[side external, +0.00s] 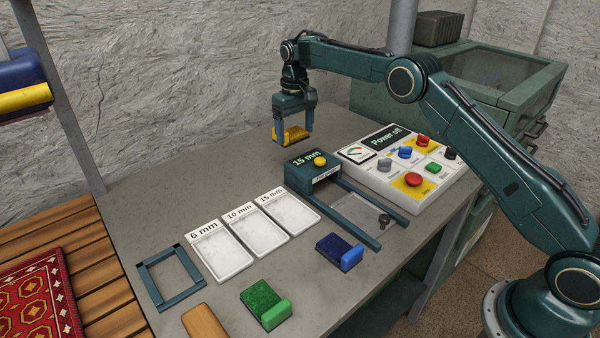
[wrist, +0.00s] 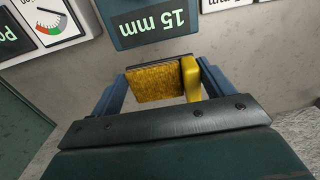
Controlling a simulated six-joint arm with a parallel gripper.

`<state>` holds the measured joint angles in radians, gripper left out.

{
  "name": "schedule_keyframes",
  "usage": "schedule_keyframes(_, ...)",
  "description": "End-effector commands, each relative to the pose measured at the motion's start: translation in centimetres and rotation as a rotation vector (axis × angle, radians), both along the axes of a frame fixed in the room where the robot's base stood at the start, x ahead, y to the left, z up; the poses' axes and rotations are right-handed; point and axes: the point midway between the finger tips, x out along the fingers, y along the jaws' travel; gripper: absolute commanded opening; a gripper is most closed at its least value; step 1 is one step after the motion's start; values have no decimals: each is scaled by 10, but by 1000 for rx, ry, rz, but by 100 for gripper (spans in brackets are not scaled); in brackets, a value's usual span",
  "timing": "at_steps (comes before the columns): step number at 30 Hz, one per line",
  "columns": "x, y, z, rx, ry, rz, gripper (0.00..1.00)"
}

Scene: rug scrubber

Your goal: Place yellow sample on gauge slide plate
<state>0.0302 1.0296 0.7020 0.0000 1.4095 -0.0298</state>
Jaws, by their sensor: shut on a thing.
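The yellow sample (side external: 292,136), a bristly pad with a smooth yellow end block, is held in my gripper (side external: 293,132) above the table, behind the gauge. In the wrist view the sample (wrist: 155,83) sits between the two fingers of my gripper (wrist: 163,88). The gauge (side external: 306,178) is a dark teal box with a "15 mm" display and a yellow button; its display also shows in the wrist view (wrist: 155,25). The gauge slide plate (side external: 352,206) lies between two rails in front of the box, apart from the sample. Nothing lies on its visible middle; a small dark knob is at its near end.
A blue sample (side external: 340,252) and a green sample (side external: 266,304) lie on the table (side external: 150,225). Three white trays marked 6 mm (side external: 220,255), 10 mm (side external: 257,235) and 15 mm (side external: 290,213) stand left of the gauge. A control panel (side external: 400,165) reading "Power off" stands right of it.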

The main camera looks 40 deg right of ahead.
Motion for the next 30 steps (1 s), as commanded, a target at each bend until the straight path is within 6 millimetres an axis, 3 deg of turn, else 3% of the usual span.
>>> schedule_keyframes(14, -9, -2, 12, 0, -1, 85, 54)
schedule_keyframes(20, -25, -6, 30, 0, -2, 243, 54)
schedule_keyframes(30, -72, -12, 66, -1, -2, 601, 54)
